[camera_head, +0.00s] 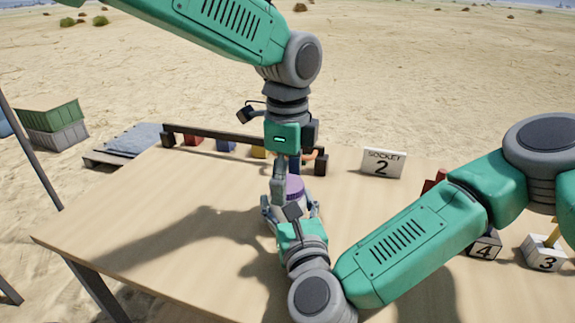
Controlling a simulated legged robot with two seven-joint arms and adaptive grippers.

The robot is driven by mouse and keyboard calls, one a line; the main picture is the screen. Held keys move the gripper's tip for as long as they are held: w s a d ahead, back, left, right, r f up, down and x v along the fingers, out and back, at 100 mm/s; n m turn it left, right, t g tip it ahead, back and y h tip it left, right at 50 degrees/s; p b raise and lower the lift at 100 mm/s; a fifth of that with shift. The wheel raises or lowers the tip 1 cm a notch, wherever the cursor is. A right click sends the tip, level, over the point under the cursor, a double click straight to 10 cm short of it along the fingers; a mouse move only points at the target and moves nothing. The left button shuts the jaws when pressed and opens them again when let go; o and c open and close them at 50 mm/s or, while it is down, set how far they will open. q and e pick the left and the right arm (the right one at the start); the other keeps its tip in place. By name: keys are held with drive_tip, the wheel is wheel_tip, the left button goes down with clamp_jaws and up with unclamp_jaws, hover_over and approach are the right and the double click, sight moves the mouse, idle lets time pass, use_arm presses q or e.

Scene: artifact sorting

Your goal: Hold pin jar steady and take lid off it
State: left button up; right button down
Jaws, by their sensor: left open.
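The pin jar (295,186) stands on the table, mostly hidden; a purple part, which looks like its lid, shows between my grippers. My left gripper (281,193) comes down from above and is open at the top of the jar, its fingers partly hidden. My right gripper (291,205) reaches in from the front, low down, with fingers on both sides of the jar. Its palm hides the lower jar, so I cannot tell whether the fingers press on it.
A "SOCKET 2" sign (383,163) stands behind to the right. Blocks marked 4 (484,250) and 3 (545,257) are at the right, near my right arm. A dark rail (215,135) runs along the back edge, with coloured blocks behind it. The table's left side is clear.

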use_arm(q)
drive_tip(key=shift+f, duration=0.1)
drive_tip(key=c, duration=1.2)
drive_tip(key=n, duration=0.6)
drive_tip(key=shift+n, duration=0.4)
drive_tip(key=shift+c, duration=0.2)
drive_tip(key=o, duration=1.3)
use_arm(e)
drive_tip(key=shift+f, duration=0.1)
